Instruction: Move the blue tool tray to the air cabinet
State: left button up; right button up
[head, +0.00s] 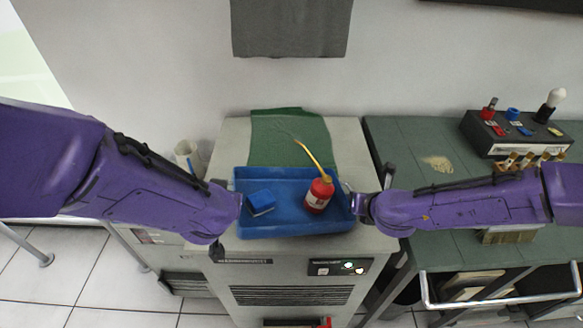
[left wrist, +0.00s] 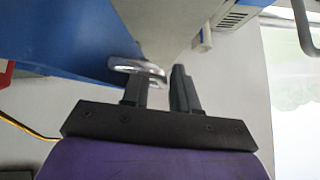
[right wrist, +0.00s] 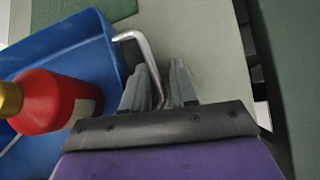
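The blue tool tray (head: 285,230) sits over the front of a grey cabinet (head: 232,145) with vents and lit buttons. It holds a small blue box (head: 261,202) and a red bottle (head: 319,194) with a yellow spout. My left gripper (head: 228,190) is at the tray's left side; in the left wrist view its fingers (left wrist: 160,88) are close together around a metal handle (left wrist: 140,67). My right gripper (head: 362,205) is at the tray's right side; in the right wrist view its fingers (right wrist: 160,85) close about the other bent metal handle (right wrist: 137,36).
A green mat (head: 290,135) lies behind the tray. A white cup (head: 187,157) stands at the left. A green-topped bench (head: 400,150) adjoins at the right with a dark tool block (head: 510,140). A white rail (head: 500,303) sticks out in front of it.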

pick_arm(q)
jog(key=shift+d, duration=0.1)
pick_arm(e)
jog(key=v, duration=1.2)
jog(key=shift+f, duration=0.1)
pick_arm(q)
jog(key=shift+s, duration=0.1)
pick_arm(e)
jog(key=shift+f, duration=0.1)
